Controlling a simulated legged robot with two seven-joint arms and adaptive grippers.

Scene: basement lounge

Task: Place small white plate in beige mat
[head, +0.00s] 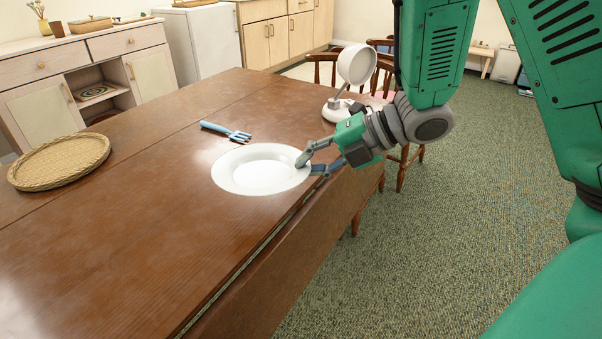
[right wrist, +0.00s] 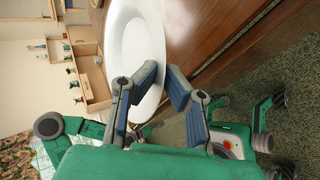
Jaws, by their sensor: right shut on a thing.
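The small white plate (head: 255,176) is at the right edge of the brown table in the head view. It looks level, and I cannot tell whether it touches the tabletop. My right gripper (head: 312,167) is shut on the plate's right rim. In the right wrist view the white plate (right wrist: 133,45) extends away from the two fingers (right wrist: 157,108), its rim between them. The beige mat (head: 58,160), round and woven with a raised rim, lies on the table at the far left. My left gripper is not in view.
A blue fork-like tool (head: 226,132) lies on the table (head: 130,235) just behind the plate. A white round-headed lamp (head: 350,85) stands at the table's back right. The tabletop between plate and mat is clear. Wooden chairs stand beyond the right edge.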

